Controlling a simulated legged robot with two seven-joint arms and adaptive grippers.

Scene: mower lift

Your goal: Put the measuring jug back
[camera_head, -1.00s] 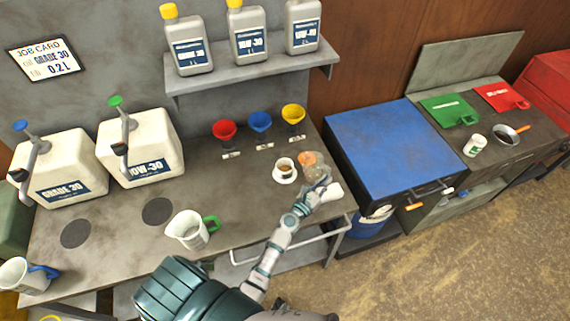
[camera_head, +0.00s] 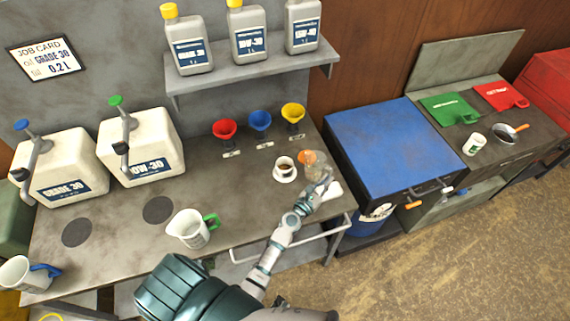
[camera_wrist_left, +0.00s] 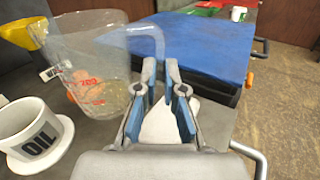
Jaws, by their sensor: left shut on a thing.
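A clear measuring jug (camera_head: 314,163) with red markings is at the right end of the workbench, just right of a white cup (camera_head: 285,166) on a saucer. In the left wrist view the jug (camera_wrist_left: 95,62) fills the upper left, its clear handle running down between my fingers. My left gripper (camera_head: 325,181) is shut on this handle; the fingers also show in the left wrist view (camera_wrist_left: 160,95). Whether the jug's base touches the bench I cannot tell. An orange patch shows through the jug. My right gripper is not in view.
The cup marked OIL (camera_wrist_left: 35,130) stands close to the jug. A white piece (camera_head: 333,190) lies below the gripper. Red (camera_head: 224,130), blue (camera_head: 260,121) and yellow (camera_head: 293,113) funnels stand behind. A green-handled jug (camera_head: 190,229) is further left. A blue-topped cabinet (camera_head: 385,145) stands right.

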